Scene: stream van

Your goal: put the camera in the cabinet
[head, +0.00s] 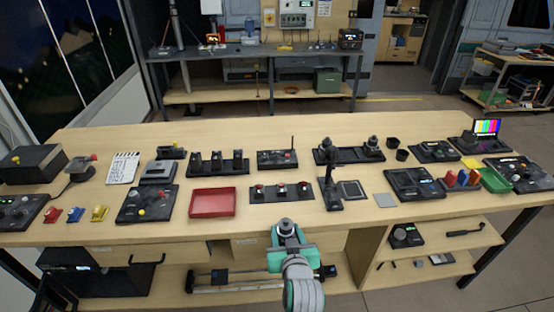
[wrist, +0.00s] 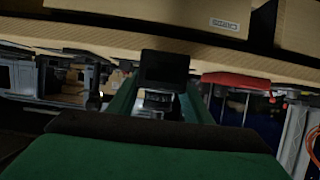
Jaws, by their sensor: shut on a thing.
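My gripper (head: 289,246), with green fingers, is shut on a small dark camera (head: 286,227) just in front of the table's front edge. In the wrist view the camera (wrist: 164,70) shows as a black block with a round grey part, between the green fingers. Wooden fronts run under the tabletop; one with a black handle (head: 148,263) is at the left, and a labelled one (head: 246,247) is behind my gripper. The labelled front also shows in the wrist view (wrist: 226,24). I cannot tell which is the cabinet, and its inside is not visible.
The tabletop (head: 225,150) carries a red tray (head: 212,202), several black control panels and a green bin (head: 495,180). Open shelves (head: 440,262) under the right side hold small gear. A black rail device (head: 235,280) lies on the low shelf behind my arm.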

